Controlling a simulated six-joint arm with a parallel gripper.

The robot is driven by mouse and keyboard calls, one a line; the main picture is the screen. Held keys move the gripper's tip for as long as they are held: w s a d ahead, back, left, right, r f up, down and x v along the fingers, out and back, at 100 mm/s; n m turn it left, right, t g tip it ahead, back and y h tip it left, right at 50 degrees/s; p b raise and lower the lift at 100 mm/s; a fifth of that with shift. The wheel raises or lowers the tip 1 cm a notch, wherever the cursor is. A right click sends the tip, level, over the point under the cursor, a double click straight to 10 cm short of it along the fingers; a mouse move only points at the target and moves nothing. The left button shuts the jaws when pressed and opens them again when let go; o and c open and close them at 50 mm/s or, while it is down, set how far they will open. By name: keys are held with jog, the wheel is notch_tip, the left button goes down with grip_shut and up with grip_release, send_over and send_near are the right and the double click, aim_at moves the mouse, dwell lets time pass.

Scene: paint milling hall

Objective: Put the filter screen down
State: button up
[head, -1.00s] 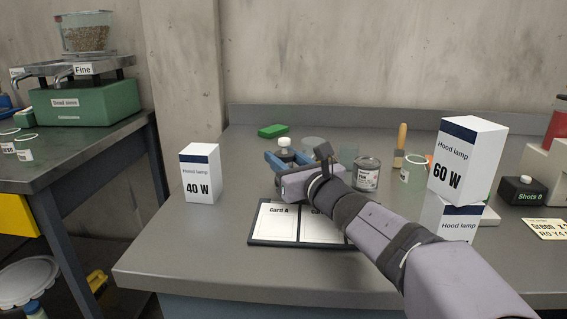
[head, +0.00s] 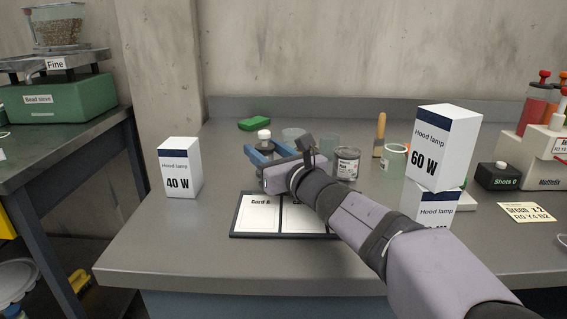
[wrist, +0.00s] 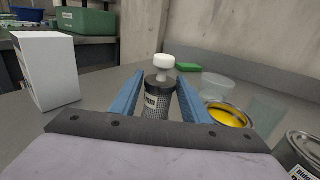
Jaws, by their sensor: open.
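My gripper (wrist: 160,80) is open, with one finger on each side of the cylinder. Whether either finger touches it I cannot tell. In the head view my gripper (head: 267,151) is low over the grey bench (head: 190,240), and the cylinder's base is hidden.
Right of my gripper stand a labelled tin (head: 347,164) and a glass (head: 394,158). Stacked hood lamp boxes (head: 440,150) are farther right; a 40 W box (head: 180,168) stands left. A card board (head: 262,215) lies in front. A green block (head: 262,124) is behind.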

jog(key=v, duration=1.1)
jog(key=shift+s+p, duration=0.25)
jog(key=shift+p, duration=0.1)
